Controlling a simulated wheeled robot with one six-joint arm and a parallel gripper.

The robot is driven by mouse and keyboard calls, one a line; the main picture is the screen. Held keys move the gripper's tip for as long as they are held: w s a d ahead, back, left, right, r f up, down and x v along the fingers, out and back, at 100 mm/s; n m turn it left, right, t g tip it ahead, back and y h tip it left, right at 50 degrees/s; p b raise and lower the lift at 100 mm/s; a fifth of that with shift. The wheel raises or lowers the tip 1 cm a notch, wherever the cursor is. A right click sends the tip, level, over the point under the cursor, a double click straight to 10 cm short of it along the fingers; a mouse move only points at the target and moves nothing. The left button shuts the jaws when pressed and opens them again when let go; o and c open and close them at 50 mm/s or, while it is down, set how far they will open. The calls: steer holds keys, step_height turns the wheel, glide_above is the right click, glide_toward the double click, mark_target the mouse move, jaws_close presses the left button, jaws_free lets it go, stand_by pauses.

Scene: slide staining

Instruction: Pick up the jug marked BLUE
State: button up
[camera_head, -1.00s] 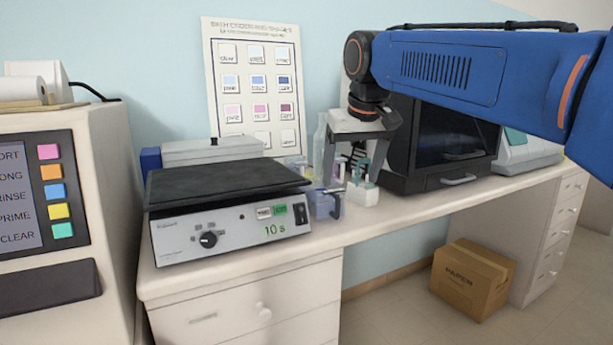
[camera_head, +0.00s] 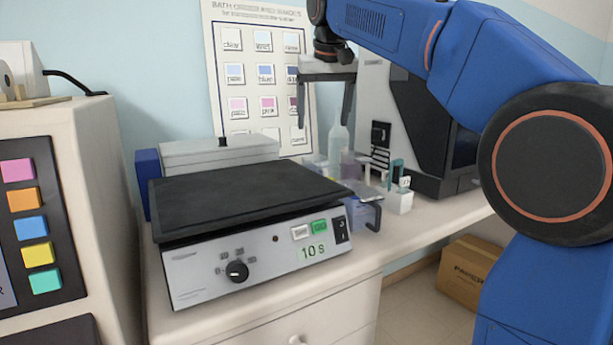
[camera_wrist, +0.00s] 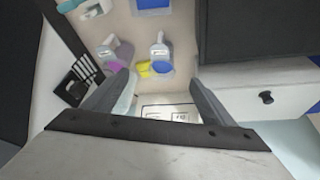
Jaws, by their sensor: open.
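No BLUE lettering is legible in either view, so I cannot confirm the marked jug. In the wrist view, a small jug with blue contents (camera_wrist: 160,66) and a pale handle stands beside a purple jug (camera_wrist: 116,52). In the head view, small clear and tinted vessels crowd behind the right side of the black-topped device, partly hidden; a bluish vessel (camera_head: 362,216) with a dark bracket-like part is nearest. My gripper (camera_head: 323,122) hangs open and empty above this cluster, fingers down. In the wrist view its fingers (camera_wrist: 160,82) spread either side, with the blue jug beyond them.
The black-topped device (camera_head: 245,195), reading 10 s, fills the front of the bench. A clear bottle (camera_head: 338,142) and a white holder (camera_head: 399,201) stand close to the vessels. A dark-fronted cabinet (camera_head: 430,125) limits room on the right. A wall chart (camera_head: 262,80) hangs behind.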

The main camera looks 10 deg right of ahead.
mark_target(314, 165)
steer(key=shift+w+a+r+x, duration=0.15)
steer(key=shift+w+x, duration=0.1)
steer(key=shift+x, duration=2.65)
steer(key=shift+w+a+r+x, duration=0.1)
steer(key=shift+w+a+x, duration=0.1)
steer(key=shift+x, duration=2.7)
steer(key=shift+w+a+r+x, duration=0.1)
steer(key=shift+w+x, duration=0.15)
steer(key=shift+x, duration=2.65)
steer(key=c, duration=1.4)
